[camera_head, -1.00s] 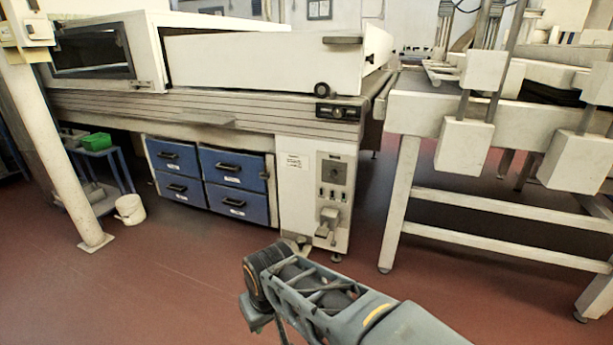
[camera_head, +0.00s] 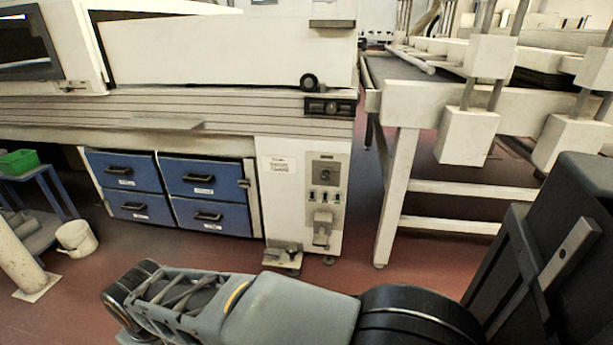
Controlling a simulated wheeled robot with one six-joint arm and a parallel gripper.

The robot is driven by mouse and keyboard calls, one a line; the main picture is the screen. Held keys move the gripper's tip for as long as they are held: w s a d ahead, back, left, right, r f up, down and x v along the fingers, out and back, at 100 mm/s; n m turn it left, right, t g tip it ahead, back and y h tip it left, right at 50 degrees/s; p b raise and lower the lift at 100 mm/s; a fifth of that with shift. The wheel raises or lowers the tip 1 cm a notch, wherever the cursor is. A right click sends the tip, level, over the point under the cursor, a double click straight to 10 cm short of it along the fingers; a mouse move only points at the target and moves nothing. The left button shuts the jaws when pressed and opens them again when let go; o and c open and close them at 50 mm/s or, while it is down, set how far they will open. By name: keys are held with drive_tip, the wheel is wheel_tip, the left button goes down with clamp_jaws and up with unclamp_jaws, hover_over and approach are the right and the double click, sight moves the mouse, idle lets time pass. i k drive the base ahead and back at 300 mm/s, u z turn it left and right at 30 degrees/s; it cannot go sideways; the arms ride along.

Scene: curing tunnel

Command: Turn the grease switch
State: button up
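A white control cabinet (camera_head: 282,215) stands at the right end of the long machine. Its upright panel carries a dark square plate with a round dial or knob (camera_head: 325,173), a row of small dark switches (camera_head: 324,197) below it, and a grey box-like fitting (camera_head: 322,228) lower down. Labels there are too small to read, so I cannot tell which one is the grease switch. My arm lies across the bottom of the view, in front of and below the cabinet. My gripper is not visible.
Blue drawers (camera_head: 208,178) are left of the cabinet. A white-legged frame table (camera_head: 398,190) stands to the right, with hanging white blocks (camera_head: 468,136). A white bucket (camera_head: 76,237) and a post foot (camera_head: 38,284) are on the floor at left. Red floor is clear before the drawers.

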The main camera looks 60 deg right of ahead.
sight(326, 174)
drive_tip(key=z, duration=0.35)
drive_tip(key=i, duration=0.7)
drive_tip(key=z, duration=1)
drive_tip(key=i, duration=0.4)
drive_tip(key=z, duration=0.4)
